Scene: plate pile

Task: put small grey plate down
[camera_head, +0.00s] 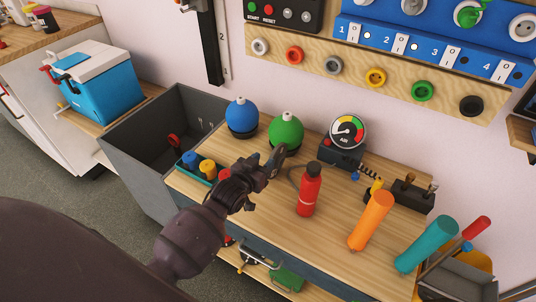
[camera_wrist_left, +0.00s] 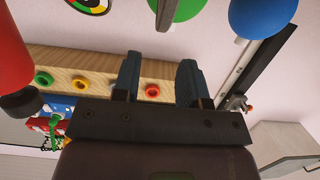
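I cannot make out a small grey plate in either view. My left gripper (camera_head: 277,160) is over the wooden bench, just in front of the green ball (camera_head: 286,131) and left of the red bottle (camera_head: 308,190). In the left wrist view its two fingers (camera_wrist_left: 158,82) stand apart with a clear gap, and nothing shows held between them. A narrow grey shape (camera_wrist_left: 164,14) shows beyond the fingers beside the green ball; I cannot tell what it is. My right gripper is out of view.
The bench (camera_head: 262,222) also bears a blue ball (camera_head: 241,115), a gauge (camera_head: 347,132), an orange cylinder (camera_head: 371,220) and a teal cylinder (camera_head: 427,244). An open grey bin (camera_head: 140,170) stands at the left. A panel with coloured rings (camera_head: 333,66) is on the wall behind.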

